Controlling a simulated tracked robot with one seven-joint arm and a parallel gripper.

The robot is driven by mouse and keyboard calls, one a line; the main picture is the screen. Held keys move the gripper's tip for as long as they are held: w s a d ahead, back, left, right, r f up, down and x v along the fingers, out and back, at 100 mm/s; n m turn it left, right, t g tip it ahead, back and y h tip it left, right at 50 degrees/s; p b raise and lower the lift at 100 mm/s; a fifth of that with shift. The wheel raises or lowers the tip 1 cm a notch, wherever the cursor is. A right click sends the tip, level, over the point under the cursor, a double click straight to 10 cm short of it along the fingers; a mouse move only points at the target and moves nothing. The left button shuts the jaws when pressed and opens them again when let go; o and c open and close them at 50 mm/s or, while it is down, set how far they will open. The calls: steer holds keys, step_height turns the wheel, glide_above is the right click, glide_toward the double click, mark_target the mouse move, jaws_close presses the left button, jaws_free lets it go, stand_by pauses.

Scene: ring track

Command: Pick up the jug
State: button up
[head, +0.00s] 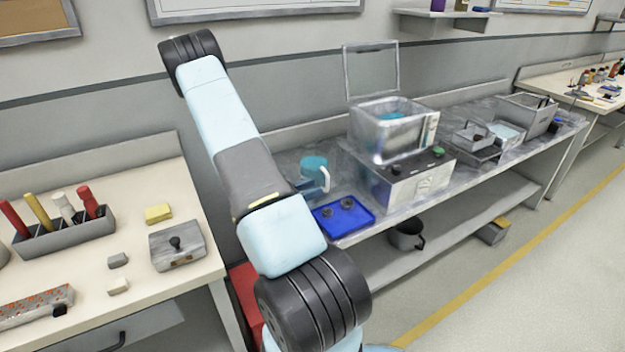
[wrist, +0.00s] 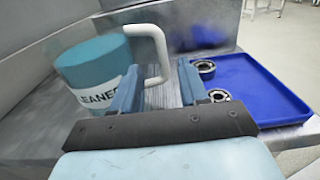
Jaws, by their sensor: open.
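The jug (head: 314,163) is teal with a white handle and stands on the metal bench behind my arm, partly hidden by it. In the wrist view the jug (wrist: 92,68) stands at the left with part of a label reading "EANE" showing. Its white handle (wrist: 158,45) reaches to the right and bends back down. My gripper (wrist: 158,88) is open, with its two blue fingers pointing at the handle. The lower part of the handle shows between the fingers; I cannot tell whether either touches it.
A blue tray (head: 352,226) with two round metal parts lies right of the jug, close to my right finger. A metal tank with a raised lid (head: 372,72) stands farther right. A cream bench (head: 130,215) with tools is at the left.

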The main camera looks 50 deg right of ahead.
mark_target(317, 176)
steer(key=shift+x, duration=2.3)
jaws_close()
